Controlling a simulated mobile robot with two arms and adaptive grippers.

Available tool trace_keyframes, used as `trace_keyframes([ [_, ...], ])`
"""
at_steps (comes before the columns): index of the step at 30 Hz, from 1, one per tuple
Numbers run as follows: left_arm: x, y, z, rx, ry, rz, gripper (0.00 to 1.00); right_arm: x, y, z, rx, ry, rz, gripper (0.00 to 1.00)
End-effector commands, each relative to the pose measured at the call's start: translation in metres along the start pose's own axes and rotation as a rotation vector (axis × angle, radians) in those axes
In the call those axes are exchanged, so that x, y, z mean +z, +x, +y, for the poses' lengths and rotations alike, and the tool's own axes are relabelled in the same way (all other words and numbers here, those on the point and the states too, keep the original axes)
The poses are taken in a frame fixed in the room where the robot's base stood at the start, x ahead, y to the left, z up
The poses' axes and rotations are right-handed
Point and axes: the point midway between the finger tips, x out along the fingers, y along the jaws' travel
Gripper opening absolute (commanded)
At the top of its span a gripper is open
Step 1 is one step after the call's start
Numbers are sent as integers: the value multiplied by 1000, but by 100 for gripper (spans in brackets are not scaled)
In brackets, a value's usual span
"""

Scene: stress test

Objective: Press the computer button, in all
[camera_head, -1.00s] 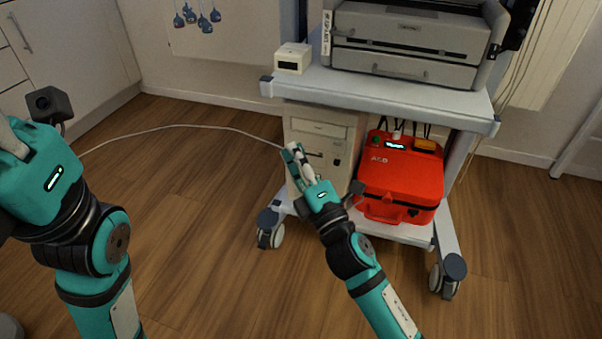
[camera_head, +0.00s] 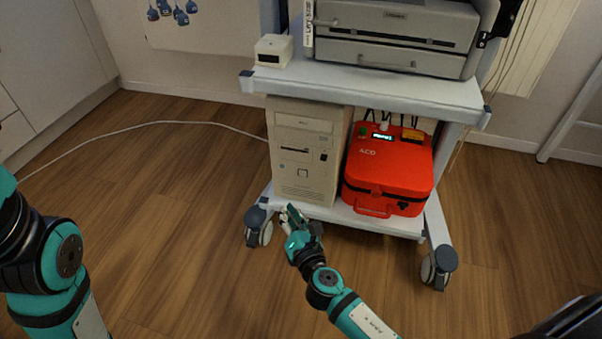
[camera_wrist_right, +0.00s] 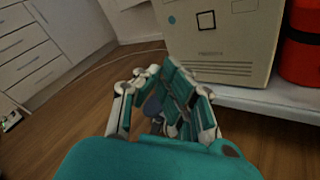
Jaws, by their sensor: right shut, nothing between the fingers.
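The beige computer tower (camera_head: 305,187) stands upright on the lower shelf of a cart. Its front has a square button-like outline (camera_head: 302,173), a small blue round mark and a dark switch-like part (camera_head: 323,156). The wrist view shows the tower (camera_wrist_right: 235,52) with the square outline (camera_wrist_right: 206,20). My right gripper (camera_head: 291,213) is shut and empty, below and in front of the tower's lower front; its fingers show in the wrist view (camera_wrist_right: 160,74). No contact with the square is seen. My left arm shows at the left edge, its gripper out of frame.
A red case (camera_head: 390,165) stands right of the tower on the same shelf. A grey printer-like device (camera_head: 390,40) and a small white box (camera_head: 273,50) are on the upper shelf (camera_head: 370,85). A cable (camera_head: 150,124) crosses the floor. Open wooden floor lies left of the cart.

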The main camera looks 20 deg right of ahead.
Motion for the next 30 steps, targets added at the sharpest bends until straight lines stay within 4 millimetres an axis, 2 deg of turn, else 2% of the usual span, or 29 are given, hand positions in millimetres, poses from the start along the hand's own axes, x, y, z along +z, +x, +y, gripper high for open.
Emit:
trace_keyframes([
  [5, 0, 1, 0, -1, 0, 1, 0, 4, 6, -3, 1, -1, -1, 0],
  [21, 1, -1, 0, -3, -1, -4, 0, 33, 61, -32, 1, 0, -1, 0],
  [30, 1, -1, 0, -3, -1, -5, 0, 38, 70, -37, 1, 2, 0, 0],
])
